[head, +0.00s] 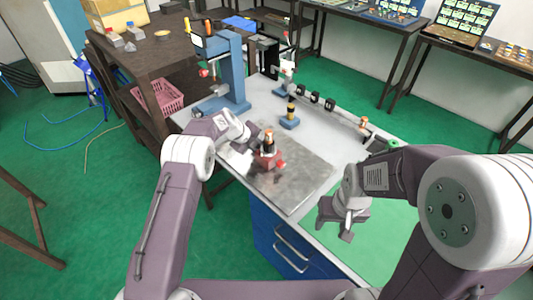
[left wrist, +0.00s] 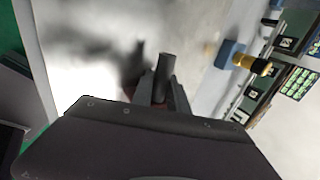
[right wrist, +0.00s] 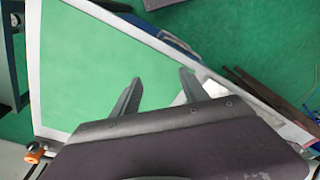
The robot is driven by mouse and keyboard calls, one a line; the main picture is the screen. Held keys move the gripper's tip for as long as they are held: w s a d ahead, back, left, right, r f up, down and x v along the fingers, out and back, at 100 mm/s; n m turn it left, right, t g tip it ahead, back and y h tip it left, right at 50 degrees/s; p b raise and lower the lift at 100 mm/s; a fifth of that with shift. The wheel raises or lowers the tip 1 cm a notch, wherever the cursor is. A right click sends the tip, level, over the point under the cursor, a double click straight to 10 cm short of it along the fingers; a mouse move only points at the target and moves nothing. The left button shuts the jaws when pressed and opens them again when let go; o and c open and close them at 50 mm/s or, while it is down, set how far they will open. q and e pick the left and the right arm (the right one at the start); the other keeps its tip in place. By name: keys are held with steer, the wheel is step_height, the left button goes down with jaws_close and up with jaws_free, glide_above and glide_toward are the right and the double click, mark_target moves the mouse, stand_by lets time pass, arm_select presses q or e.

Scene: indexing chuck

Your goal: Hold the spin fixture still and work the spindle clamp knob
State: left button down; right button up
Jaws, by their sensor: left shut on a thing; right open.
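The spin fixture (head: 267,162) stands on a grey metal plate on the workbench. It has a reddish body, a dark upright part with an orange top, and a red knob (head: 281,164) on its right side. My left gripper (head: 256,146) reaches it from the left and is shut on it. In the left wrist view the left fingers (left wrist: 160,88) close around a dark grey cylindrical part, with a little red beside it. My right gripper (head: 335,229) is open and empty, right of the fixture and apart from it. The right wrist view shows its fingers (right wrist: 160,80) spread over the green mat.
The metal plate (head: 298,182) has bare room around the fixture. A blue block with a black and yellow piece (head: 290,120) stands behind it. A blue press-like stand (head: 232,75) is at the back left, and a rod with black rollers (head: 328,104) at the back right.

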arm_select(q)
steer(key=c, duration=1.2)
jaws_free()
arm_select(e)
steer(key=shift+s+d+f, duration=0.15)
steer(key=shift+s+d, duration=0.05)
steer(key=shift+s, duration=0.35)
arm_select(q)
steer(key=v, duration=1.2)
steer(key=shift+w+r, duration=0.1)
